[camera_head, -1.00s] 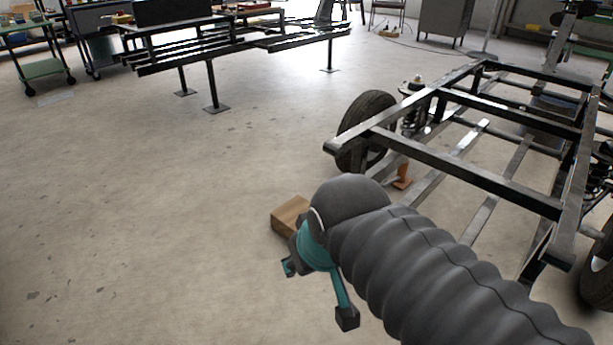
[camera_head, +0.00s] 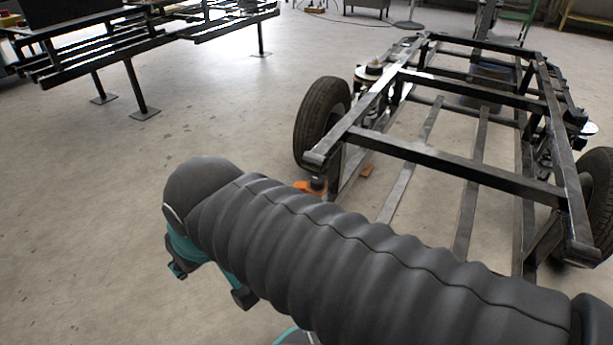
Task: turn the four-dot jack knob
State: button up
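An orange jack part (camera_head: 308,188) shows on the floor below the near left corner of the black chassis frame (camera_head: 450,160). A small dark piece sits on it, too small to tell as a knob. A second orange piece (camera_head: 367,170) lies farther in, under the frame. No dots can be made out on either. My gripper (camera_head: 210,284) hangs over bare floor to the left of the frame, its teal and black fingers apart and nothing seen between them. It is clear of the jack. My dark ribbed arm hides the floor just in front of the jack.
A tyre (camera_head: 322,122) stands beside the frame's left side, and another tyre (camera_head: 598,195) at its right. A black metal rack (camera_head: 140,50) on legs stands at the back left. The floor (camera_head: 80,240) at left is clear.

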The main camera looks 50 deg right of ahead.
aim_at(317, 182)
jog(key=z, duration=0.65)
jog(key=i, duration=0.9)
jog(key=z, duration=0.85)
